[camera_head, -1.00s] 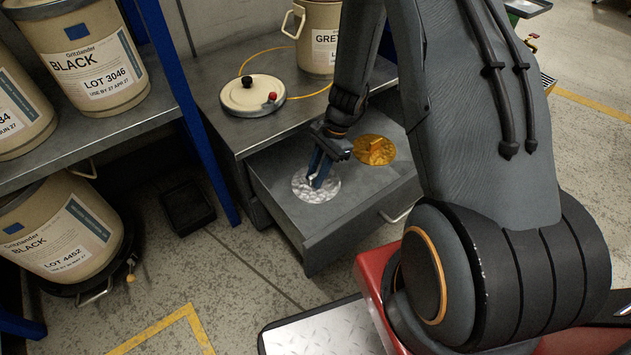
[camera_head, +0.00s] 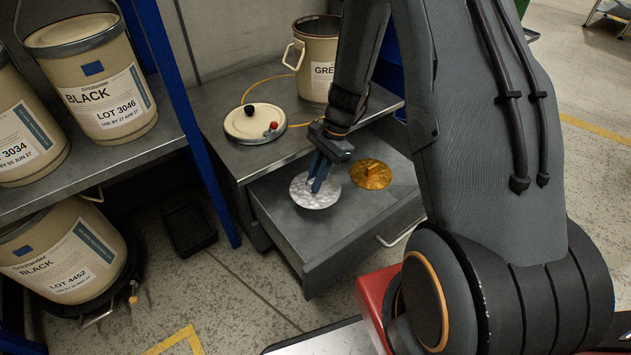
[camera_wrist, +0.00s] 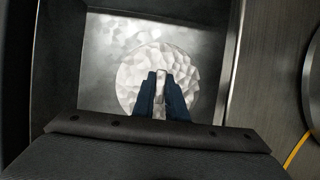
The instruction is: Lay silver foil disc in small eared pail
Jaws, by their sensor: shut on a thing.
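The silver foil disc (camera_head: 325,196) is round and crinkled. My gripper (camera_head: 318,182) is shut on a small tab at its middle, and the disc appears raised a little above the drawer floor. In the wrist view, the disc (camera_wrist: 185,65) spreads out beyond my blue fingertips (camera_wrist: 161,82), with a pale reflection on the metal behind it. The small eared pail, a beige one labelled GRE... (camera_head: 308,52), stands on the bench top at the back. It appears open at the top, its side handle shows, and my arm hides its right side.
A gold foil disc (camera_head: 369,175) lies in the open drawer (camera_head: 300,240), right of the silver one. Shelves with BLACK pails (camera_head: 100,85) stand at the left.

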